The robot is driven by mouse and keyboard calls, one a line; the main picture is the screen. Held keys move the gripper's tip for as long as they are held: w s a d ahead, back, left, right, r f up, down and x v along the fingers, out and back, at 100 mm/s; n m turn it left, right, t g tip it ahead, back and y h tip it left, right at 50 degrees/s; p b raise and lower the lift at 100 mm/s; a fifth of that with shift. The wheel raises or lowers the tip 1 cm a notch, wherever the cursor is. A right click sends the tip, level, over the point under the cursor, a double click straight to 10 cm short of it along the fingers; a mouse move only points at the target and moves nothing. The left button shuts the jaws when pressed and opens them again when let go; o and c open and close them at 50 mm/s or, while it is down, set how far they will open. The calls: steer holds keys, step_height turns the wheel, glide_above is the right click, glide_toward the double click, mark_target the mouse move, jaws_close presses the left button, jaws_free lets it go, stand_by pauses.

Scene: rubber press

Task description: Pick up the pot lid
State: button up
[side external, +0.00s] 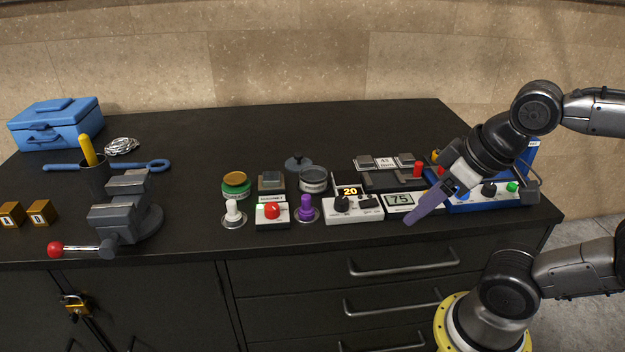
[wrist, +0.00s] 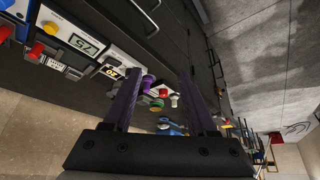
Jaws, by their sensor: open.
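The pot lid (side external: 298,163) is a dark grey disc with a small knob. It is in the middle of the worktop in the side external view, just behind and left of a small grey pot (side external: 314,181). Whether it lies flat or rests on something is unclear. My gripper (side external: 408,222) is at the worktop's right front, well to the right of the lid and apart from it. In the wrist view my gripper (wrist: 160,72) shows two purple fingers spread apart with nothing held between them. I cannot make out the lid in the wrist view.
Around the lid are a green-and-brown round button (side external: 236,184), a purple knob (side external: 306,208), a red-button box (side external: 271,212) and a display box (side external: 352,205). A blue-based panel (side external: 487,203) stands by my gripper. A vise (side external: 125,208) is at left. The back worktop is clear.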

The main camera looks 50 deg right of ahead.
steer(key=shift+o, duration=0.7)
